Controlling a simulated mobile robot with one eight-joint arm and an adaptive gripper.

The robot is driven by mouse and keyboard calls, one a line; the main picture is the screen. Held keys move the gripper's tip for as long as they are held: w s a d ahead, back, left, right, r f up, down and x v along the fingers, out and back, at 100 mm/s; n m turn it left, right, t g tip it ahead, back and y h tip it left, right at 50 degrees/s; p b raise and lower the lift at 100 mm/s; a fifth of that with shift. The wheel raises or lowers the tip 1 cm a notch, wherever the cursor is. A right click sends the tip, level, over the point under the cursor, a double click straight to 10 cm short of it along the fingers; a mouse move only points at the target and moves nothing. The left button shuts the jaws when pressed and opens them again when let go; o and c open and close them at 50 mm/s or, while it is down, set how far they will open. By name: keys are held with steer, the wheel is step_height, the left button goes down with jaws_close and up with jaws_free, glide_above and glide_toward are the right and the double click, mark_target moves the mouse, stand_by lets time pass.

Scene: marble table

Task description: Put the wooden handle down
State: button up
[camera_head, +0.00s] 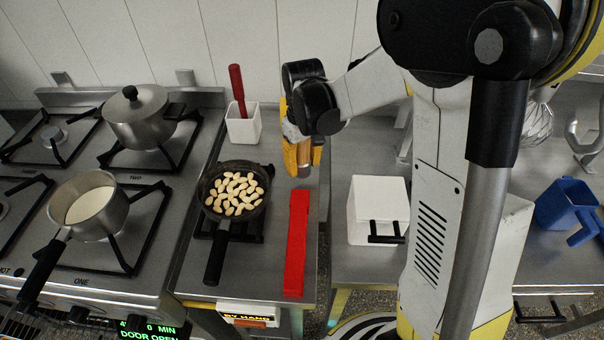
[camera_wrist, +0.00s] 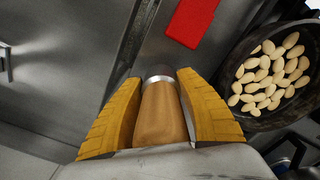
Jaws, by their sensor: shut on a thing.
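My gripper (camera_head: 303,158) has yellow fingers and points down over the back of the narrow steel counter, right of the pan. In the wrist view my gripper (camera_wrist: 162,105) is shut on the wooden handle (camera_wrist: 160,115), one finger on each side. The handle is tan wood with a metal band and a dark end pointing away from the palm. In the head view the wooden handle (camera_head: 303,155) shows only partly between the fingers. I cannot tell whether its lower end touches the counter.
A red strip (camera_head: 297,243) lies on the counter (camera_head: 263,272) in front of the gripper. A black pan of pale nuts (camera_head: 224,245) and a white pot with a red-handled tool (camera_head: 243,128) stand left. A white box (camera_head: 377,198) stands right, across a gap.

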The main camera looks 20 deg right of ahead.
mark_target(303, 182)
steer(key=shift+f+b, duration=0.7)
steer(key=shift+f, duration=1.05)
steer(key=shift+f, duration=0.2)
steer(key=o, duration=1.1)
steer(key=shift+r, duration=0.15)
